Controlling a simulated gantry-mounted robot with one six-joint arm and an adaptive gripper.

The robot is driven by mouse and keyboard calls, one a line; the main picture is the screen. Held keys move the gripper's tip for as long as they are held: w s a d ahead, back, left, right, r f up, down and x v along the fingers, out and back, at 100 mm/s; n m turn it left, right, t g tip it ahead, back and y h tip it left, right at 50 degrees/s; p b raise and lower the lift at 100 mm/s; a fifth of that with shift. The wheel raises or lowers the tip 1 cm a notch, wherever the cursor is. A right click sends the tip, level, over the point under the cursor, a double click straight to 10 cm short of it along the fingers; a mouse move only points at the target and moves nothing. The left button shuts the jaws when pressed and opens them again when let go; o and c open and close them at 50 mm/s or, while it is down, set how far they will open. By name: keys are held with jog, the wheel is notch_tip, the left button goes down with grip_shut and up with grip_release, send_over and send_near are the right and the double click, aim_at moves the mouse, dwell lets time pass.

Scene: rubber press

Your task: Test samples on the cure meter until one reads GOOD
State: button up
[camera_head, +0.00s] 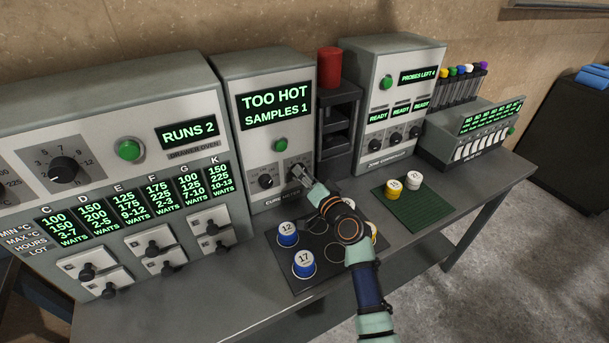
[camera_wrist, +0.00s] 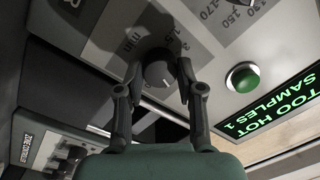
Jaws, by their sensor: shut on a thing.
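The cure meter (camera_head: 266,75) has a display (camera_head: 275,104) reading TOO HOT, SAMPLES 1, with a green button (camera_head: 280,145) below it and a left knob (camera_head: 265,181). My gripper (camera_head: 309,188) is at the meter's right knob. Blue sample 12 (camera_head: 288,228) and blue sample 17 (camera_head: 304,258) stand on the dark mat (camera_head: 284,259) in front. A yellow-edged sample (camera_head: 374,231) is partly hidden behind my arm.
A drawer oven (camera_head: 129,96) reading RUNS 2 stands at left. A red cylinder (camera_head: 329,67) tops a dark rack. The zone controller (camera_head: 405,62) reads PROBES LEFT 4. Yellow (camera_head: 393,187) and white (camera_head: 414,181) samples stand on a green mat (camera_head: 417,209).

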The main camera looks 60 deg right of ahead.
jog(key=m+p, duration=0.2)
jog(key=m, duration=0.8)
jog(key=shift+m+h, duration=0.4)
jog(key=shift+p, duration=0.3)
jog(key=o, duration=1.2)
jog(key=shift+c, duration=0.2)
jog(key=shift+a, duration=0.1)
jog(key=v, duration=1.2)
